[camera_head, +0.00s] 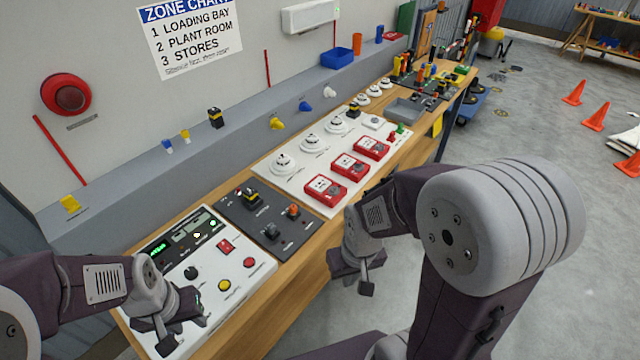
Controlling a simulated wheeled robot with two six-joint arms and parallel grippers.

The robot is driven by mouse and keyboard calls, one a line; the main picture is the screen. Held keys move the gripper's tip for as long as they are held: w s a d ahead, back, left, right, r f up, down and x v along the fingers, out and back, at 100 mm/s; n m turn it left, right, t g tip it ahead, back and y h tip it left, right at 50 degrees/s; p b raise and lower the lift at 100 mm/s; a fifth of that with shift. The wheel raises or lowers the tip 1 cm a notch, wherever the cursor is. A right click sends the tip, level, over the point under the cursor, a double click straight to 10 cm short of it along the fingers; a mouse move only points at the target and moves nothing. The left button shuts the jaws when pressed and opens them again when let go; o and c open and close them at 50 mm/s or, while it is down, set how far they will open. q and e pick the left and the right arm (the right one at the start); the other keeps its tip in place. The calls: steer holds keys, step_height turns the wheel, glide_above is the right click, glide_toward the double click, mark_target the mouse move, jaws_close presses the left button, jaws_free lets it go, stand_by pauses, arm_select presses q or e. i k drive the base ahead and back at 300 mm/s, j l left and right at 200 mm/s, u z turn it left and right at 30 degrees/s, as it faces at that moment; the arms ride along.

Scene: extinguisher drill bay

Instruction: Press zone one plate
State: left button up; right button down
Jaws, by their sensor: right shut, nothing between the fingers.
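Three red call points with white plates stand in a row on a white board: a near one (324,190), a middle one (350,166) and a far one (371,148). Their zone labels are too small to read. My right gripper (364,288) is shut and empty, pointing down at the bench's front edge, nearer than the call points and apart from them. My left gripper (168,342) is low over the near-left corner of the white control panel (255,270); its finger gap is not clear. The wall zone chart (190,35) lists 1 Loading Bay, 2 Plant Room, 3 Stores.
White round detectors (283,163) stand behind the call points. A dark panel (285,238) with switches lies between the control panel and the white board. A grey tray (405,112) and several tools lie farther along the bench. Orange cones (595,118) stand on the floor at right.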

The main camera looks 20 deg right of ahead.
mark_target(320, 184)
steer(key=i+l, duration=0.9)
steer(key=l, duration=0.2)
steer(key=l+z, duration=0.05)
